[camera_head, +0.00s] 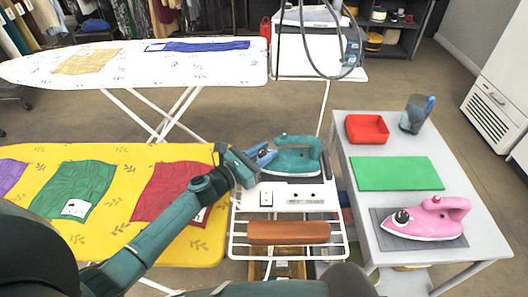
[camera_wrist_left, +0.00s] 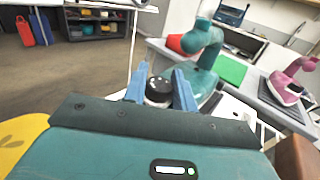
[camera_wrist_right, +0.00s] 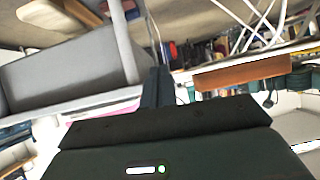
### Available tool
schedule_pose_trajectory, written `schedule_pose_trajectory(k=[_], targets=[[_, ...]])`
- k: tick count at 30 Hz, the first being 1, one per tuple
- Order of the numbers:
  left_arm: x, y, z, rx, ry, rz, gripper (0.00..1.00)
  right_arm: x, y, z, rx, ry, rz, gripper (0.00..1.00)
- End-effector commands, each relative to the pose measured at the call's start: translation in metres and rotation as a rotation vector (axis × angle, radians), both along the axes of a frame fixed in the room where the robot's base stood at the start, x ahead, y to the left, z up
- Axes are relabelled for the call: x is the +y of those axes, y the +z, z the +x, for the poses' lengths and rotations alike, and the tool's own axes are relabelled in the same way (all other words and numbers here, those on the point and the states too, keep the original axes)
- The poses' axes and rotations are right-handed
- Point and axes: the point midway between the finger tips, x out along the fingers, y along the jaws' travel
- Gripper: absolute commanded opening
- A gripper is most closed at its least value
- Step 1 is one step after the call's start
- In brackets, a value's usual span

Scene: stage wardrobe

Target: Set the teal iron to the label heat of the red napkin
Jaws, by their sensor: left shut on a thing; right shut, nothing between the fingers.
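The teal iron (camera_head: 297,160) rests on the white stand at the end of the yellow board. It also shows in the left wrist view (camera_wrist_left: 205,62). My left gripper (camera_head: 266,157) reaches the iron's left end. In the left wrist view its blue fingers are shut on the iron's black dial (camera_wrist_left: 159,91); the dial's setting is too small to read. The red napkin (camera_head: 165,186) lies on the yellow board, partly hidden under my left arm. A bit of its white label (camera_head: 201,215) shows, unreadable. My right gripper (camera_wrist_right: 158,86) is shut and empty, low beside the grey table.
The yellow ironing board (camera_head: 110,232) also holds a green napkin (camera_head: 75,188) with a label. A brown bar (camera_head: 289,233) lies across the stand's rack. The grey table (camera_head: 350,137) at right carries a pink iron (camera_head: 432,219), green mat (camera_head: 398,173), red tray (camera_head: 367,129) and dark cup (camera_head: 413,116).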

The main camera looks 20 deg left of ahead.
Motion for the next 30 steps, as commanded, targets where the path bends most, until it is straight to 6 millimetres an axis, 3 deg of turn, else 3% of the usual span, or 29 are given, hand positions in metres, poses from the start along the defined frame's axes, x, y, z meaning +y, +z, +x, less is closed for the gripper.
schedule_pose_trajectory(k=[21,30], targets=[[0.001,-0.005,0.002,-0.002,-0.62,0.0,0.04,0.011,-0.046,0.005,-0.034,-0.017,0.13,0.0],[0.0,-0.003,0.001,0.0,-0.749,-0.002,0.04,0.009,-0.045,0.005,-0.075,-0.039,0.161,0.0]])
